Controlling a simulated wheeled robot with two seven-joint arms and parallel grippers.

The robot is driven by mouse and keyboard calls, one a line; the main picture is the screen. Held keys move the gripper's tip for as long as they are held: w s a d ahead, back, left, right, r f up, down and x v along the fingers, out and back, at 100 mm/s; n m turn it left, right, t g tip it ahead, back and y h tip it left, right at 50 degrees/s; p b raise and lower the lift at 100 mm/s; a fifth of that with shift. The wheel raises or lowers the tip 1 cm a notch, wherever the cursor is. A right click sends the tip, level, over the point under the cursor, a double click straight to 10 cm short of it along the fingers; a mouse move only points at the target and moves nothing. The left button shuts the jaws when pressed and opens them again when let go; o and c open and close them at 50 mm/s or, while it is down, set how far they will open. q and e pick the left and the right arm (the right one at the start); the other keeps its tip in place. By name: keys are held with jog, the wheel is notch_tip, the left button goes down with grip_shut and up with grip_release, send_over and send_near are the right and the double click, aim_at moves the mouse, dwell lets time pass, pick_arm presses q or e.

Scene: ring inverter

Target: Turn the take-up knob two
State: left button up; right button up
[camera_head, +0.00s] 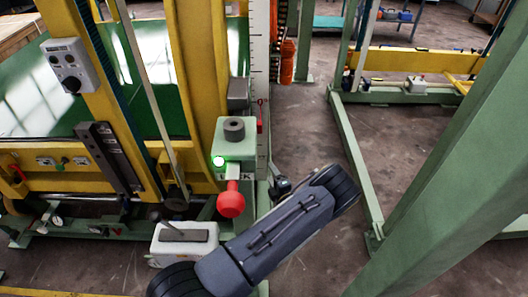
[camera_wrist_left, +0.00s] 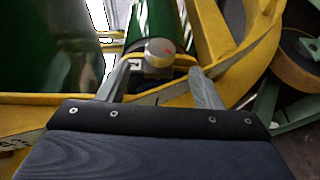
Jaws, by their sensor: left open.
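A dark grey cylindrical knob (camera_head: 234,130) stands on a green box (camera_head: 232,152) with a lit green lamp. My right gripper is out of view.
A red ball-ended handle (camera_head: 231,202) hangs below the green box. A control box (camera_head: 71,66) is on the yellow frame at left. A green post (camera_head: 455,165) slants across the right. Bare floor (camera_head: 305,125) shows between the machine and the far frame.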

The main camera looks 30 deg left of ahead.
aim_at(265, 162)
pick_arm(q)
jog(key=p+x, duration=0.1)
jog(key=x, duration=0.6)
jog(key=shift+w+a, duration=0.2)
jog(key=shift+a, duration=0.05)
jog(key=shift+f, duration=0.1)
jog(key=c, duration=1)
jog(key=y+b, duration=0.1)
jog(key=b, duration=0.4)
jog(key=shift+f+t, duration=0.4)
jog(key=shift+r+n+y+b, duration=0.3)
jog(key=shift+n+b, duration=0.1)
jog(key=shift+b, duration=0.15)
jog(key=shift+r, duration=0.1)
jog(key=o, duration=1)
